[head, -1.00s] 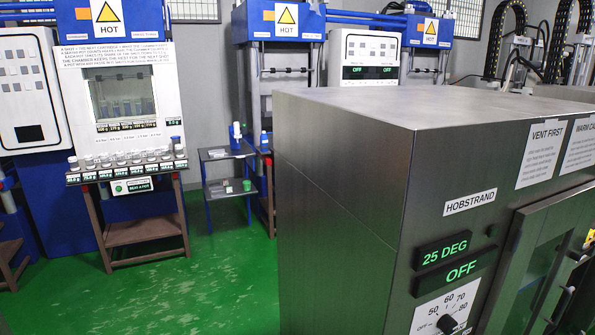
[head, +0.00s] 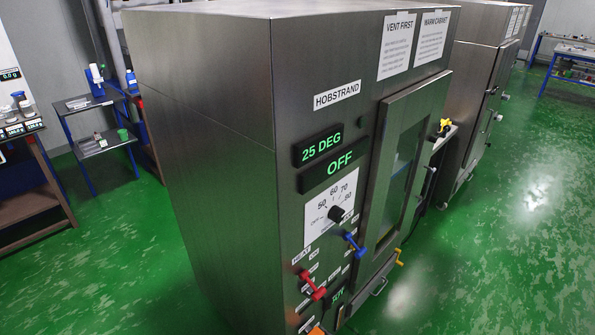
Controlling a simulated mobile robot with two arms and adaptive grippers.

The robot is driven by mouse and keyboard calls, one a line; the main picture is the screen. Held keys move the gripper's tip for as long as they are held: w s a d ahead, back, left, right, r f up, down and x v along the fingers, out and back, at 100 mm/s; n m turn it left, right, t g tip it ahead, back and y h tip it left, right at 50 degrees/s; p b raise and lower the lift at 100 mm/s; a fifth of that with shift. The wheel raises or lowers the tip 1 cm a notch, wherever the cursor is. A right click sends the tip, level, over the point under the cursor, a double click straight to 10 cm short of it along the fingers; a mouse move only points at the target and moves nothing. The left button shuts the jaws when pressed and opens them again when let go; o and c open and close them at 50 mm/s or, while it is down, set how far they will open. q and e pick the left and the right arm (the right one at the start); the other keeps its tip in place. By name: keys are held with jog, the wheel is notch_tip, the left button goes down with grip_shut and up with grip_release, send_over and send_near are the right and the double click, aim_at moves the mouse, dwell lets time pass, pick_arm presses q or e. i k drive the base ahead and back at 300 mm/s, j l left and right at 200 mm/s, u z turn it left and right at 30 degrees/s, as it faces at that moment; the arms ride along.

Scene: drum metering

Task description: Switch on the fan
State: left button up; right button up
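A tall steel cabinet labelled HOBSTRAND (head: 337,95) fills the middle of the head view. Its front panel has a green display reading 25 DEG (head: 321,148) and one below reading OFF (head: 340,164). An orange part (head: 317,330) shows at the bottom edge. I cannot tell which control is for the fan. Neither of my grippers is in view.
Another steel cabinet (head: 478,80) stands behind. Small shelves (head: 90,103) with bottles are at the left. The green floor (head: 480,240) is clear at the right.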

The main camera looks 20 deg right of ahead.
aim_at(359, 252)
jog(key=z, duration=1.2)
